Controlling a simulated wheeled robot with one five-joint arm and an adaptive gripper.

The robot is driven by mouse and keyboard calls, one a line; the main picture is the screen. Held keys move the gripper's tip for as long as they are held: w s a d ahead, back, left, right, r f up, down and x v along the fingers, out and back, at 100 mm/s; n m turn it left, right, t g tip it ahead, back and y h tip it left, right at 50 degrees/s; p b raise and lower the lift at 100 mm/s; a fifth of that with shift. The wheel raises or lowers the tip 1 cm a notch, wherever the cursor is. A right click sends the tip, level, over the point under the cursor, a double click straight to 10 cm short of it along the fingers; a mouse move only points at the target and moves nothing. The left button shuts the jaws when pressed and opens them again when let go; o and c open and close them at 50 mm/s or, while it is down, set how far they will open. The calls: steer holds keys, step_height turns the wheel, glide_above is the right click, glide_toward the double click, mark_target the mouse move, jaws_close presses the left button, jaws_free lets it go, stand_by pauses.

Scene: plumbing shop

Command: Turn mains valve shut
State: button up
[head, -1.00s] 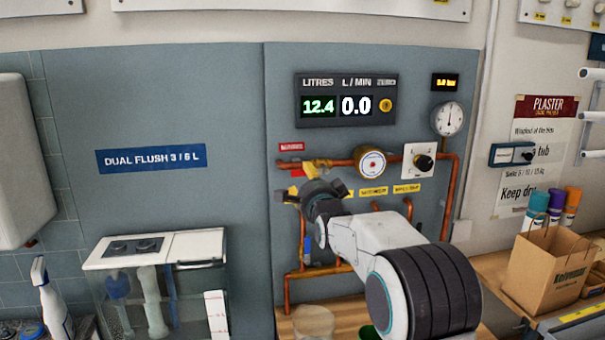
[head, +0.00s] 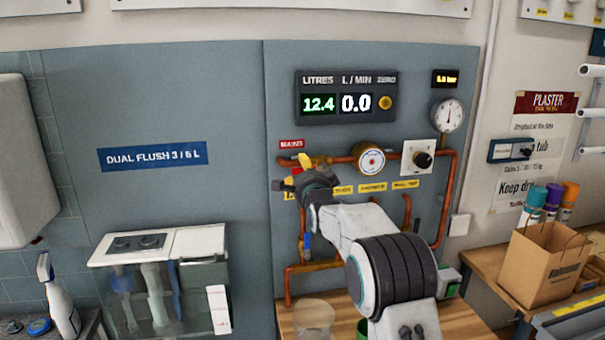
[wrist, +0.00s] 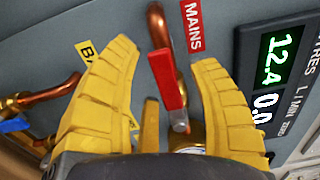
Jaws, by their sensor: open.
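The red mains valve lever (wrist: 167,80) shows in the wrist view below the red MAINS label (wrist: 193,27), on a copper pipe. My gripper (wrist: 166,58) is open, with one yellow finger on each side of the lever. Gaps show between the lever and both fingers, so it is not clamped. In the head view my gripper (head: 294,171) is at the left end of the copper pipework and hides most of the valve. The MAINS label (head: 291,144) is just above it.
The meter display (head: 346,98) reads 12.4 litres and 0.0 L/min. A round brass meter (head: 369,159) and a pressure gauge (head: 448,118) are to the right. A blue lever (wrist: 14,124) is at the wrist view's left. A glass-fronted cistern (head: 160,285) stands lower left.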

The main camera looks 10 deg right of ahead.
jaws_close()
stand_by(0.3)
steer(key=shift+f, duration=0.1)
